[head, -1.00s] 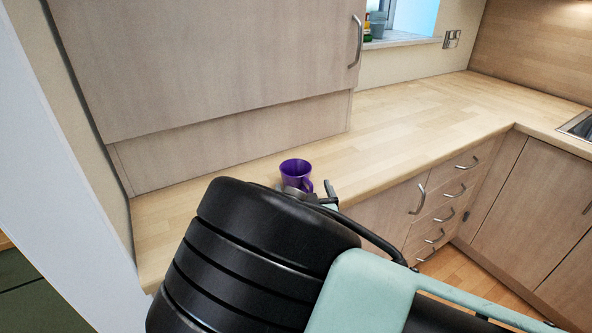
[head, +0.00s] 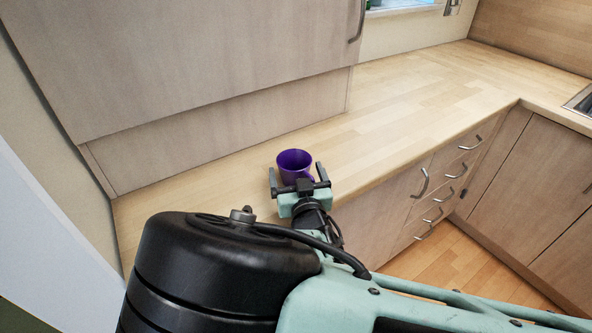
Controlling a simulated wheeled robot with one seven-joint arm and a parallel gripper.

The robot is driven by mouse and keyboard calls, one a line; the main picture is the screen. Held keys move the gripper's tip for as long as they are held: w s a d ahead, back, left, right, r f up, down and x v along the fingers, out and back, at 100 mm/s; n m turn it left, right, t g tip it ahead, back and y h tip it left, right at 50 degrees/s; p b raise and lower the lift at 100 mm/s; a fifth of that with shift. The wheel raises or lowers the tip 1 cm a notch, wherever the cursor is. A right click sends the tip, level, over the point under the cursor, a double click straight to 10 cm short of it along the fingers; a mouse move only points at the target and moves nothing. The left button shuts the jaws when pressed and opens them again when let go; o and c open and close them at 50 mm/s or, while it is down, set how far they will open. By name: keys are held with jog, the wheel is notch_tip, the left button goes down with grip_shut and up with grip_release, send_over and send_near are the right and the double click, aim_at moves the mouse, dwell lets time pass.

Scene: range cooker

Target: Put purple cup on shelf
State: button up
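My gripper (head: 297,172) is just in front of the cup, at the near side. Its two dark fingers are spread wide, one to the left of the cup and one to the right. The lower part of the cup is hidden behind the gripper. I cannot tell whether either finger touches it. No open shelf shows in view; a closed wall cabinet (head: 200,60) hangs at the upper left.
The worktop (head: 420,95) is clear to the right of the cup, back to the corner. A sink edge (head: 580,100) shows at far right. Drawers and cupboard doors with handles (head: 421,184) are below the worktop. A white wall edge (head: 60,240) stands at left.

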jog(key=c, duration=0.8)
jog(key=shift+c, duration=0.7)
jog(key=shift+r, duration=0.15)
